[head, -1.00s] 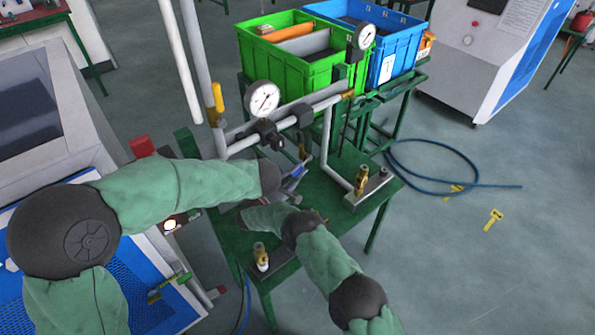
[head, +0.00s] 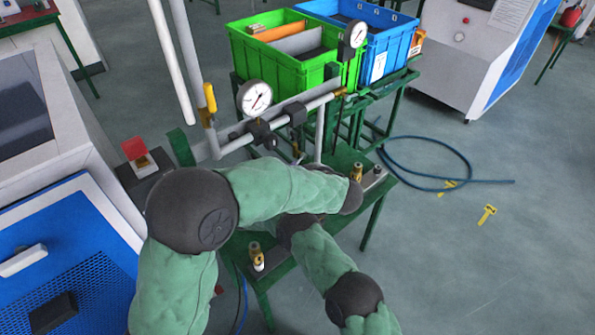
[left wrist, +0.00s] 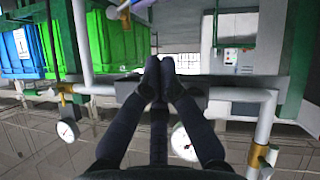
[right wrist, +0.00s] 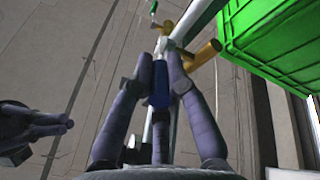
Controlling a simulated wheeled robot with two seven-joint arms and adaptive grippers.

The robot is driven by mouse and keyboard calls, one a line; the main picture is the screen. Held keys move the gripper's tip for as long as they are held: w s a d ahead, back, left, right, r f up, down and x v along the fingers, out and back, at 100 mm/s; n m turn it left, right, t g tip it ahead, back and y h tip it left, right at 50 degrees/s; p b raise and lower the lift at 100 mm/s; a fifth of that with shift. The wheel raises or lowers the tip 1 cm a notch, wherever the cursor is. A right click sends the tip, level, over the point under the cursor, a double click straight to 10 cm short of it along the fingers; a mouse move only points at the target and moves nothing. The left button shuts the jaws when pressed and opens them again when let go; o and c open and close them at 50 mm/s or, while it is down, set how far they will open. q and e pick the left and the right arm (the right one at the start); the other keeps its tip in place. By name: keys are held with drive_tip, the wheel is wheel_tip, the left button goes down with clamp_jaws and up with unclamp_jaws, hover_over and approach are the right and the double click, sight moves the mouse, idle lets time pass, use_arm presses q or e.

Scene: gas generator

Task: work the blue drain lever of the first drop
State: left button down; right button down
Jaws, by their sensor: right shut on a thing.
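The blue drain lever (right wrist: 158,90) shows in the right wrist view between the fingers of my right gripper (right wrist: 162,62), which is shut on it. A light pipe with brass fittings (right wrist: 203,55) runs just beyond the fingertips. My left gripper (left wrist: 160,66) has its fingertips together in the left wrist view, with nothing visible between them. It also shows at the left of the right wrist view (right wrist: 62,123), apart from the lever. In the head view my arms hide both grippers and the lever.
Pipework with two gauges (head: 255,97) (head: 355,34) stands above the green table (head: 345,160). Green (head: 300,73) and blue (head: 390,50) crates are behind. A red-topped box (head: 136,150) is left of the table. A blue hose (head: 440,188) lies on the floor at right.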

drive_tip(key=shift+w+a+r, duration=0.15)
drive_tip(key=shift+r, duration=0.1)
use_arm(q)
drive_tip(key=w+a+f, duration=0.2)
drive_tip(key=w+f, duration=0.6)
drive_tip(key=shift+w+f, duration=0.15)
drive_tip(key=shift+w, duration=0.05)
drive_tip(key=shift+a+f, duration=0.1)
drive_tip(key=shift+w+f, duration=0.1)
drive_tip(key=shift+f, duration=0.4)
use_arm(e)
drive_tip(key=shift+r, duration=0.1)
